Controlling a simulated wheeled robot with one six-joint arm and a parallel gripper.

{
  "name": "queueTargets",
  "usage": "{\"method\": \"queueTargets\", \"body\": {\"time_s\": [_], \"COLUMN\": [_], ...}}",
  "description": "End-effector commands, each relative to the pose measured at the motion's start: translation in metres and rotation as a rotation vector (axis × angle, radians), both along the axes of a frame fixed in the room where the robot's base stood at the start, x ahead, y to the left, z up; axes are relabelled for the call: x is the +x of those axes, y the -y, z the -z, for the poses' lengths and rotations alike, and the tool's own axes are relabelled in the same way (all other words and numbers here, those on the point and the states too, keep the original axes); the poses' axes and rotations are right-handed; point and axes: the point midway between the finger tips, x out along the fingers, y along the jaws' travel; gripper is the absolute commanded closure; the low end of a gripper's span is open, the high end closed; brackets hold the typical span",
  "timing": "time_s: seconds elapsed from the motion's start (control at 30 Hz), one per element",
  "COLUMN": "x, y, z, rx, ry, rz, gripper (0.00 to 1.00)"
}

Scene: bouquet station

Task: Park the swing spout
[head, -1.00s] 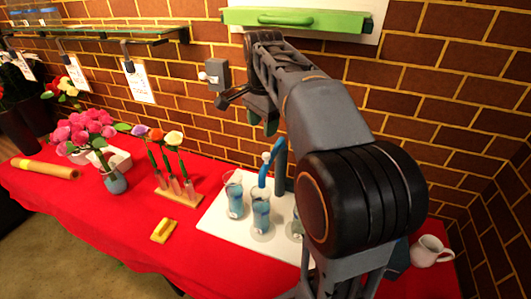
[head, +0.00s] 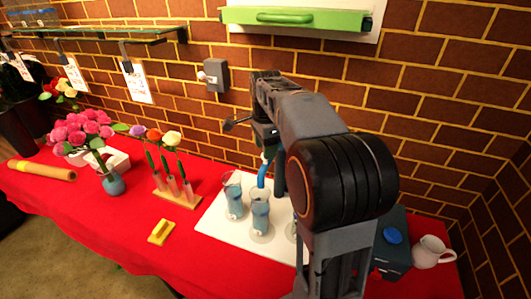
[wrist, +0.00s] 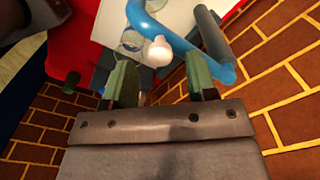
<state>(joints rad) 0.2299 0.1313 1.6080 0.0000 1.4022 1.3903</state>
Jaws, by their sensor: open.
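The blue swing spout (head: 263,174) rises from the white board among the glasses, and its top is partly hidden behind my gripper (head: 266,140). In the wrist view the spout (wrist: 179,38) is a curved blue tube across the top, with a white knob (wrist: 158,50) on it and a grey post (wrist: 212,38) beside it. My gripper's green fingers (wrist: 160,72) are open, pointing at the spout. The knob appears between the fingertips in the picture; I cannot tell whether it is within their reach. Nothing is held.
Blue-filled glasses (head: 260,212) stand on the white board (head: 212,219), close to the spout. A wooden flower rack (head: 178,200) and a yellow block (head: 161,232) are to the left. A dark box (head: 393,250) and white jug (head: 431,251) are at right. A brick wall is behind.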

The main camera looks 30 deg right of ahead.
Motion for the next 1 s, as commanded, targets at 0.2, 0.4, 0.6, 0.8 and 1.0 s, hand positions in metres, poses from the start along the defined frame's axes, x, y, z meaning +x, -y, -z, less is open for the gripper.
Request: {"method": "queueTargets", "body": {"time_s": [0.2, 0.4, 0.6, 0.8, 1.0], "x": [0.000, 0.000, 0.000, 0.000, 0.000], "y": [0.000, 0.000, 0.000, 0.000, 0.000], "z": [0.018, 0.021, 0.021, 0.021, 0.021], "rx": [0.000, 0.000, 0.000, 0.000, 0.000], "ry": [-0.001, 0.000, 0.000, 0.000, 0.000], "rz": [-0.001, -0.001, -0.001, -0.001, -0.001], "gripper": [0.48, 0.48, 0.49, 0.68, 0.87]}}
